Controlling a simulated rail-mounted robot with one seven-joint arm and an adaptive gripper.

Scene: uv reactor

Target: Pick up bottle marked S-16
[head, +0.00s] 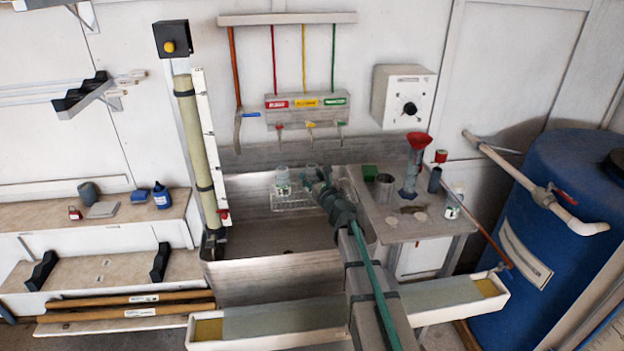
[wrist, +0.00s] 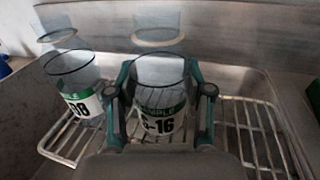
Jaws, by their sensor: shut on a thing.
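The bottle marked S-16 (wrist: 158,118) is a clear, open-topped vessel with a green and white label. It stands upright at the middle of the wrist view; its lower part is hidden by my gripper. My gripper (wrist: 160,92) has one finger on each side of it and is shut on it. In the head view my gripper (head: 319,184) is over the wire rack (head: 290,206) in the sink, and the bottle is mostly hidden behind it. I cannot tell whether the bottle touches the rack (wrist: 262,130).
A second clear bottle (wrist: 80,92) with a green and white label stands close on the left, also in the head view (head: 283,182). The steel sink wall (wrist: 225,35) rises behind. Right of the sink, a side table (head: 385,228) holds a red funnel (head: 417,140) and cups.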

